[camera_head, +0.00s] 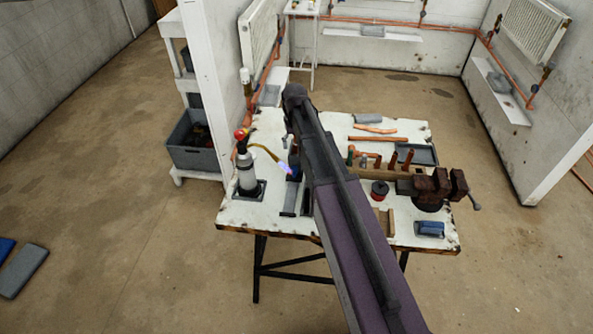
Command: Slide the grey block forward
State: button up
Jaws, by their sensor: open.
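Two grey pieces on the white workbench (265,215) could be the grey block, and I cannot tell which one is. A narrow grey piece (290,200) lies left of my arm, close to the torch's base. A low grey piece (369,118) lies near the far edge. My arm rises from the bottom of the picture across the middle of the bench. My gripper cannot be made out; the arm hides that part of the bench. No contact with either grey piece can be seen.
A gas torch (247,172) with a purplish flame at its nozzle stands left of my arm. A rusty vice (432,188), a red-and-black spool (379,190), a blue item (430,229) and copper pipes crowd the right side. White partitions (215,80) stand behind.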

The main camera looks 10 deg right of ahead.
aim_at(294, 169)
jog(key=shift+w+a, duration=0.1)
jog(key=shift+w, duration=0.4)
jog(key=shift+f, duration=0.25)
notch_tip(294, 169, down, 13)
jog(key=b, duration=1.3)
jog(key=shift+f+b, duration=0.2)
jog(key=shift+b, duration=0.15)
jog(key=shift+s, duration=0.1)
grip_shut()
